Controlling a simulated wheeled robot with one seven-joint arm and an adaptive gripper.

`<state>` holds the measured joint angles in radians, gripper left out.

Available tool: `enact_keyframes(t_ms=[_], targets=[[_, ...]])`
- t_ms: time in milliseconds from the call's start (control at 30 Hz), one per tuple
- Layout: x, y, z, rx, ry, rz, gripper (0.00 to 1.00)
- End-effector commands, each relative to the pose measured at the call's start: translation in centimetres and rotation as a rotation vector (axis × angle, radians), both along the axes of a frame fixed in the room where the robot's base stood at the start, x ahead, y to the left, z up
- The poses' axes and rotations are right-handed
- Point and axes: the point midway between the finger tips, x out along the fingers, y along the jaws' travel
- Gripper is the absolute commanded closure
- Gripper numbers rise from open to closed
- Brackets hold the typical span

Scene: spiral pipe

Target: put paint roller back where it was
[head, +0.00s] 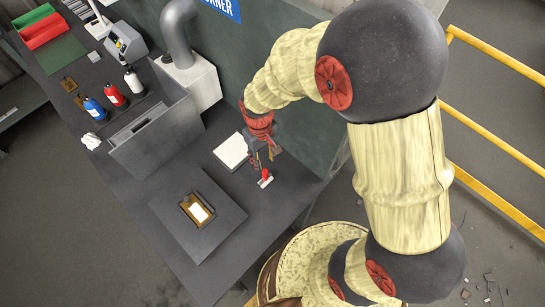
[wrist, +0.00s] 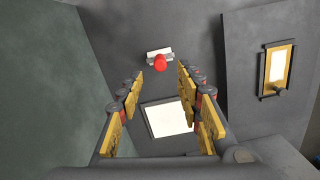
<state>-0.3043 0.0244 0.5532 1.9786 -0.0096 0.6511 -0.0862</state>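A small paint roller, with a red handle and a white head (head: 265,179), lies on the dark bench top near its front edge. In the wrist view the roller (wrist: 160,60) is just beyond the fingertips, near the middle of the gap. My gripper (head: 265,158) points down over the bench beside it. In the wrist view its yellow-padded fingers (wrist: 161,78) are spread apart with nothing between them. The gripper is open and apart from the roller.
A white square pad (head: 231,151) lies beside my gripper. A dark raised plate with a brass-framed white-filled tray (head: 197,209) is nearby. A grey open bin (head: 152,139), bottles (head: 115,94) and a pipe on a white box (head: 197,80) stand further back. A green panel (wrist: 45,85) borders the bench.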

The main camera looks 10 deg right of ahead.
Motion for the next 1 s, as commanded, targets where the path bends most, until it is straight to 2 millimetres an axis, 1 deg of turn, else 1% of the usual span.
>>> enact_keyframes(t_ms=[133, 167, 233, 267, 333, 367, 400, 467, 500, 567, 600, 700, 800, 833, 900, 1000], targets=[[0.1, -0.1, 0.6, 0.002, -0.007, -0.004, 0.64], [0.2, -0.2, 1.0, 0.004, -0.013, -0.007, 0.64], [0.3, -0.7, 2.7, 0.011, -0.035, -0.024, 0.64], [0.4, -1.0, 3.8, 0.016, -0.051, -0.034, 0.64], [0.5, -2.0, 7.0, 0.028, -0.097, -0.064, 0.64], [0.3, -2.6, 8.5, 0.034, -0.117, -0.081, 0.64], [0.0, -3.3, 10.6, 0.042, -0.147, -0.103, 0.64], [-0.7, -4.6, 13.6, 0.053, -0.196, -0.139, 0.64], [-1.3, -5.4, 15.5, 0.060, -0.227, -0.161, 0.64], [-2.5, -6.5, 18.2, 0.070, -0.273, -0.195, 0.64], [-3.3, -7.3, 19.8, 0.076, -0.305, -0.217, 0.64], [-5.8, -9.0, 23.4, 0.089, -0.382, -0.272, 0.64], [-8.3, -10.4, 25.9, 0.099, -0.451, -0.319, 0.64], [-9.0, -10.7, 26.5, 0.101, -0.467, -0.331, 0.64], [-10.3, -11.3, 27.5, 0.105, -0.501, -0.354, 0.64], [-11.7, -11.8, 28.3, 0.108, -0.533, -0.377, 0.64]])
